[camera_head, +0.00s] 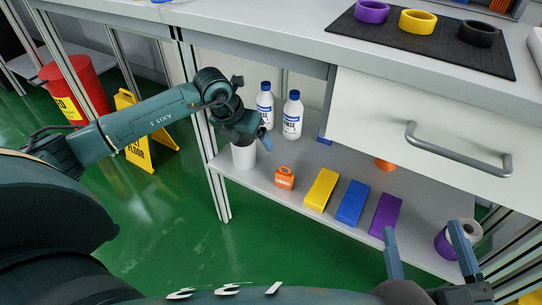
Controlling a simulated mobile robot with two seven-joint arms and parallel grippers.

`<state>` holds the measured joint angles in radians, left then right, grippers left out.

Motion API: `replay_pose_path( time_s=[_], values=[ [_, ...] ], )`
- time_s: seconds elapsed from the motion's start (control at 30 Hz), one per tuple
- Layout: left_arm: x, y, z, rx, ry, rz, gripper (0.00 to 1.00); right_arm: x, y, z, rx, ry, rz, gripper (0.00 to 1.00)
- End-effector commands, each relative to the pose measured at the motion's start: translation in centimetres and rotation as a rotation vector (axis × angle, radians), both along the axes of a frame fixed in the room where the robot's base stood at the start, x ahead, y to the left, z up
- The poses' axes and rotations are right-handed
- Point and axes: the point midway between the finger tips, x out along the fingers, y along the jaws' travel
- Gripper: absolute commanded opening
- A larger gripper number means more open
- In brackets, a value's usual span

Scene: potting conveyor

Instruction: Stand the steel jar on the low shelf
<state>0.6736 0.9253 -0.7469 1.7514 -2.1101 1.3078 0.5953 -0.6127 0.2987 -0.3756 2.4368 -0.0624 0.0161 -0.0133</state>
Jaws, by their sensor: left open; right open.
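A pale grey cylinder (243,156), which looks like the steel jar, stands upright at the left end of the low shelf (310,210). My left gripper (257,137) is directly above and beside its top, open; one blue finger shows to the right of the jar's rim. The gripper partly hides the top of the jar, and I cannot tell whether they touch. My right gripper (428,252) is open and empty, at the lower right in front of the shelf, with its two blue fingers wide apart.
Two white bottles (292,117) with blue caps stand behind the jar. A yellow floor sign (145,135) stands left.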

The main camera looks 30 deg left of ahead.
Motion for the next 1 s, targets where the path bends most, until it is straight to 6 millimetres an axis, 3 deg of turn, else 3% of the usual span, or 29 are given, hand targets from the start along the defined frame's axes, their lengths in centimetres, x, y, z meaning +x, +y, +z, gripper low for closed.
replay_pose_path(
  time_s=[0.07,0.17,0.2,0.3,0.37,0.43,0.5,0.6,0.8,1.0],
  values=[
    [-2.9,-6.1,-1.9,-0.188,0.049,-0.099,0.84,0.0,0.0,-0.1,0.0,0.0,0.0,0.77],
    [-7.8,-14.8,-2.1,-0.527,0.111,-0.207,0.84,0.0,0.0,0.0,0.0,0.0,0.0,0.77],
    [-10.1,-18.2,-1.2,-0.688,0.137,-0.233,0.84,0.0,0.0,0.0,0.0,0.0,-0.001,0.77],
    [-15.2,-24.8,3.2,-1.124,0.2,-0.215,0.84,0.0,0.0,0.0,0.001,-0.001,-0.001,0.77],
    [-17.2,-26.8,6.4,-1.375,0.234,-0.144,0.84,0.0,0.0,0.0,0.001,-0.001,-0.001,0.77],
    [-18.4,-27.5,10.0,-1.646,0.275,-0.005,0.84,0.0,0.0,0.0,0.001,-0.001,-0.001,0.77],
    [-18.6,-26.8,12.7,-1.882,0.318,0.189,0.84,0.0,0.0,0.0,0.001,-0.001,-0.001,0.77],
    [-18.2,-24.5,14.3,-2.131,0.391,0.516,0.84,0.0,0.0,0.0,0.001,-0.001,-0.001,0.77],
    [-18.2,-20.7,12.8,-2.32,0.546,1.064,0.84,0.0,0.0,0.0,0.002,0.0,-0.001,0.77],
    [-18.6,-19.8,11.8,-2.338,0.617,1.244,0.84,0.0,0.0,0.0,0.001,0.0,0.0,0.77]
  ],
)
